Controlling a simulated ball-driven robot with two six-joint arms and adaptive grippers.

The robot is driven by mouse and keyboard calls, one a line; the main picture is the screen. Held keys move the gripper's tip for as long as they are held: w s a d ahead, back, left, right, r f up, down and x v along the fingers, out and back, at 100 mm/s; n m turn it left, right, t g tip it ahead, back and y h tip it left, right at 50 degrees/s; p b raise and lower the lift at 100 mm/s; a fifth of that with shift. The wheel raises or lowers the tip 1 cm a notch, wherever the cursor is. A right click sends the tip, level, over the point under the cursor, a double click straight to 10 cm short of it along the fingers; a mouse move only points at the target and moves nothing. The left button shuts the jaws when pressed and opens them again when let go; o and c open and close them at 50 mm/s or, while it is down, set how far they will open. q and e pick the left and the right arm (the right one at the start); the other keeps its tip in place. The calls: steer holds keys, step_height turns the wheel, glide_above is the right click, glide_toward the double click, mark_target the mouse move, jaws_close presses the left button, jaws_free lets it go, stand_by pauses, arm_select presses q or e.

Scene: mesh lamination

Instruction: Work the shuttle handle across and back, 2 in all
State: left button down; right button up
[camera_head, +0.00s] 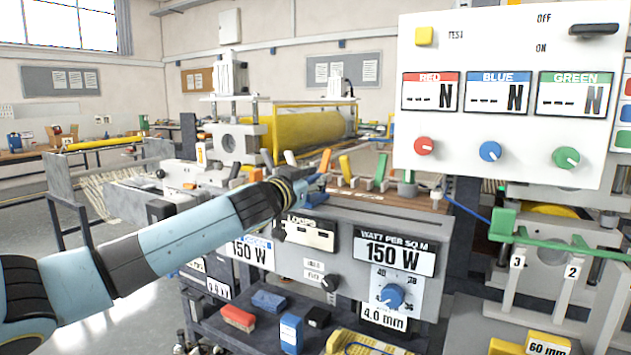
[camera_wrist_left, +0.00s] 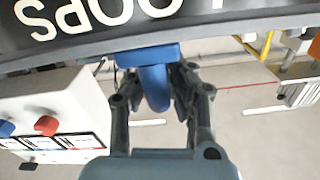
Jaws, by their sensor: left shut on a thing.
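My left gripper (camera_wrist_left: 160,90) is shut on a blue handle (camera_wrist_left: 155,72), seen between its two fingers in the left wrist view. The handle hangs from a blue block beside a dark panel edge with white "LOOPS" lettering, upside down there. In the head view my left gripper (camera_head: 308,188) is at the top left of the grey control console (camera_head: 350,215), above the loops counter (camera_head: 310,234). A little blue shows at its tip, but the wrist hides most of the handle. My right gripper is in neither view.
Orange, yellow and green levers (camera_head: 344,166) stand just right of my left gripper. A large white panel (camera_head: 500,95) with three displays fills the upper right. A green rail (camera_head: 560,238) crosses the right side. Small blocks lie on the dark shelf (camera_head: 262,325) below.

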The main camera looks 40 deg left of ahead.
arm_select(q)
steer(key=c, duration=1.4)
jaws_free()
steer(key=shift+a+r, duration=0.1)
steer(key=shift+a, duration=0.05)
steer(key=shift+o, duration=0.8)
steer(key=shift+a, duration=0.1)
steer(key=shift+s+a, duration=0.15)
steer(key=shift+a, duration=0.05)
steer(key=shift+d, duration=0.2)
steer(key=shift+s+d, duration=0.1)
steer(key=shift+s, duration=0.3)
steer(key=v, duration=1.1)
